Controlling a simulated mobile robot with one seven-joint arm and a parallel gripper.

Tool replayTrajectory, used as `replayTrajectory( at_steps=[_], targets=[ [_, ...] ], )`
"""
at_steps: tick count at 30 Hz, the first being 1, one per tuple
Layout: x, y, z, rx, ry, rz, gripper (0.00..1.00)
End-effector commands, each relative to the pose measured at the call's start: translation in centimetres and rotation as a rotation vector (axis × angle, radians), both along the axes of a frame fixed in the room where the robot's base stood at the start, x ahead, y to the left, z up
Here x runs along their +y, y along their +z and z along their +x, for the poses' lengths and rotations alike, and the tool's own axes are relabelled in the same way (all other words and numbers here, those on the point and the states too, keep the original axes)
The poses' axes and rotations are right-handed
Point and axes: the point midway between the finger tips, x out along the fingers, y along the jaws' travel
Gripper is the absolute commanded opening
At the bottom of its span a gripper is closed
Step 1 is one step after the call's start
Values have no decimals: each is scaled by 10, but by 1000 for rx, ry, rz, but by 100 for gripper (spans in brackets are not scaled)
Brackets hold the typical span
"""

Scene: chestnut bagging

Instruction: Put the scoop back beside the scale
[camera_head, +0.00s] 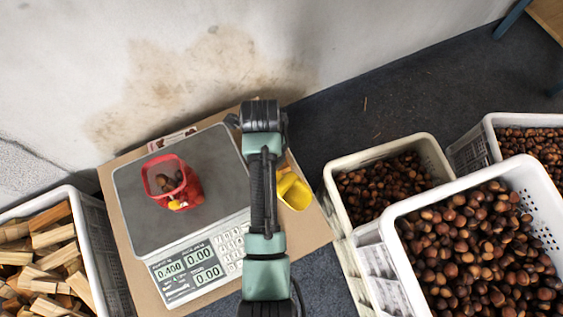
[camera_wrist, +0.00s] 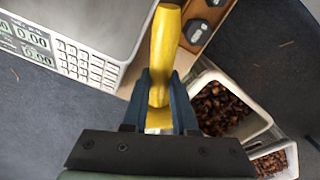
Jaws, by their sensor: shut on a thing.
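The yellow scoop (camera_head: 293,190) shows just right of my arm, over the cardboard-brown board beside the scale (camera_head: 150,225). In the wrist view my gripper (camera_wrist: 162,80) is shut on the yellow handle of the scoop (camera_wrist: 165,45), which points away between the dark fingers. In the head view my arm hides the gripper and part of the scoop. I cannot tell whether the scoop touches the board. The scale carries a red net bag (camera_head: 180,185) with a few chestnuts in it, and its display shows digits.
Crates of chestnuts (camera_head: 440,155) stand to the right. A crate of split wood (camera_head: 95,235) stands at the left. Dark round weights (camera_wrist: 195,31) sit in a wooden holder by the scale in the wrist view. The stained wall is behind. Dark floor lies between board and crates.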

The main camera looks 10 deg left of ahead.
Motion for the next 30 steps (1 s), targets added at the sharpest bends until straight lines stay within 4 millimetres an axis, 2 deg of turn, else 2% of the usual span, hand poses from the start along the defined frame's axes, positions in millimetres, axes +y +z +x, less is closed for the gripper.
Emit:
replayTrajectory(
  at_steps=[1, 3, 10, 16, 30],
  targets=[
    [0, -16, 0, 1, 0, 0, 0],
    [0, -26, 0, 1, 1, 0, 0],
    [0, -44, 0, -1, 3, -1, 0],
    [0, -73, 0, 1, 2, -1, 0],
    [0, -79, 0, -1, 4, -1, 0]
  ],
)
